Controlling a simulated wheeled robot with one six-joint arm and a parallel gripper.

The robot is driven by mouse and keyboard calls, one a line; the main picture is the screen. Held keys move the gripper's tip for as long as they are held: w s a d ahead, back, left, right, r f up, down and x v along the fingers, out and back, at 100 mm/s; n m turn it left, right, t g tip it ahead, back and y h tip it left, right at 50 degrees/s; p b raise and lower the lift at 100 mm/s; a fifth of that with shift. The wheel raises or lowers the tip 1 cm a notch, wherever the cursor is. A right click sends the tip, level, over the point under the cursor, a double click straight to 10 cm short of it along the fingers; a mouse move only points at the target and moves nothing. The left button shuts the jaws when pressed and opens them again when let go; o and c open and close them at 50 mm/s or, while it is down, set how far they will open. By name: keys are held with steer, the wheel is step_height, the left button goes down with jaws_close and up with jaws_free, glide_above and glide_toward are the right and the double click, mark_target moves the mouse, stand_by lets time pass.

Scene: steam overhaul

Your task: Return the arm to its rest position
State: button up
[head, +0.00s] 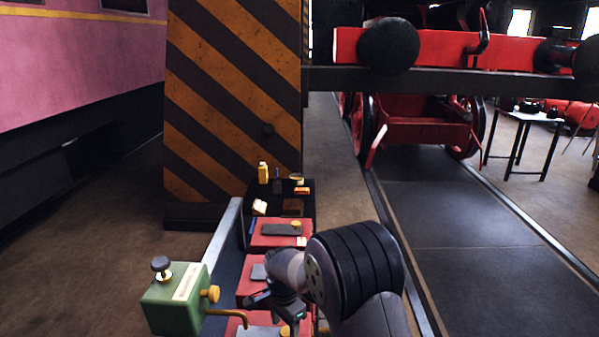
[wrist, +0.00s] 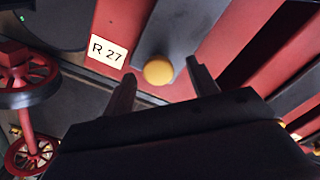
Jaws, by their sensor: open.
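My arm reaches down from the right in the head view, with my gripper (head: 283,305) low over a row of red panels (head: 284,233). In the wrist view, my gripper (wrist: 160,73) has its two dark fingers spread apart with nothing held between them. A round yellow knob (wrist: 158,72) on a dark grey plate shows between the fingertips in the picture. I cannot tell how far below the fingers it lies. A white label reading "R 27" (wrist: 108,51) is left of the knob.
A green box (head: 174,303) with yellow fittings stands left of the panels. A striped pillar (head: 235,110) rises behind them, by a black shelf with small items. Red wheels (wrist: 28,82) show at left in the wrist view.

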steer(key=shift+d+f, duration=0.3)
steer(key=shift+d, duration=0.4)
steer(key=shift+d+f, duration=0.3)
steer(key=shift+d, duration=0.35)
